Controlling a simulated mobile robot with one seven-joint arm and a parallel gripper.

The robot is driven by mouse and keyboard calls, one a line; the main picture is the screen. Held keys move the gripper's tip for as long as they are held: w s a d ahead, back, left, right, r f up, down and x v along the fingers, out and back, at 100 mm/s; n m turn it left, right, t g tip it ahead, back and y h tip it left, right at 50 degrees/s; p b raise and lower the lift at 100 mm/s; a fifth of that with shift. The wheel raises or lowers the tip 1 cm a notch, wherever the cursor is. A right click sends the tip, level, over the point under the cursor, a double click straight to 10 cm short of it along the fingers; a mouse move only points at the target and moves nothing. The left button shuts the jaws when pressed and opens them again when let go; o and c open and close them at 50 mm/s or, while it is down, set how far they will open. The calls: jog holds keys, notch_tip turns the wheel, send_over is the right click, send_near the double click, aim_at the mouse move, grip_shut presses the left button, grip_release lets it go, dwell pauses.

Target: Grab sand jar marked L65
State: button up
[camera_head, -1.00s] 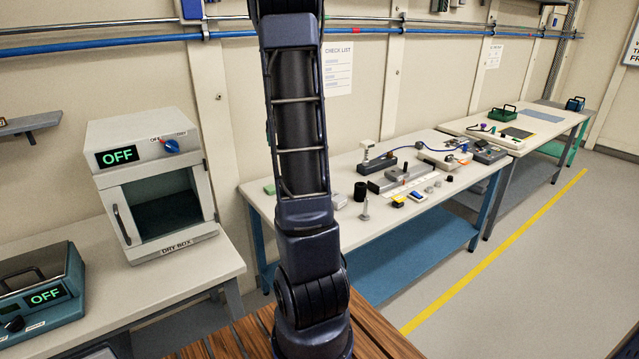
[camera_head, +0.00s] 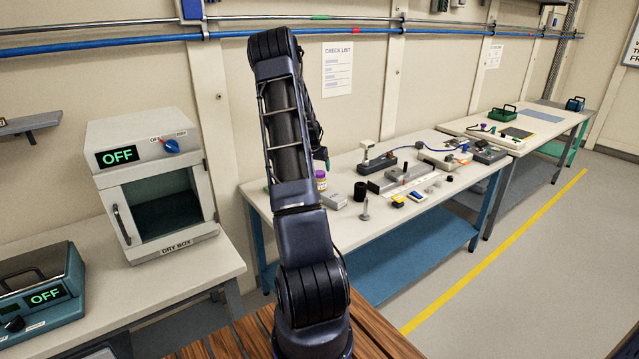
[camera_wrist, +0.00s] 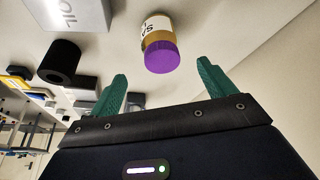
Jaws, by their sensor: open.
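A jar with a purple lid, a tan body and a white label (camera_wrist: 159,43) stands on the bench in the wrist view. Its label is turned and only partly shows, so I cannot read L65 on it. The same jar (camera_head: 320,180) shows small in the head view beside my arm. My gripper (camera_wrist: 164,84) is open and empty, with its two green fingers apart. The jar is ahead of the fingertips, roughly in line with the space between them and not touching them. In the head view my arm hides most of the gripper.
A grey box (camera_wrist: 78,12) with partly visible lettering and a black cylinder (camera_wrist: 60,62) stand left of the jar in the wrist view. Several small parts and instruments lie along the bench (camera_head: 400,228). A dry box (camera_head: 155,185) stands on the left bench.

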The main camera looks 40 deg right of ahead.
aim_at(320, 178)
jog(key=x, duration=1)
jog(key=shift+w+f, duration=0.15)
jog(key=shift+f, duration=0.05)
jog(key=c, duration=1.3)
jog(key=shift+r, duration=0.15)
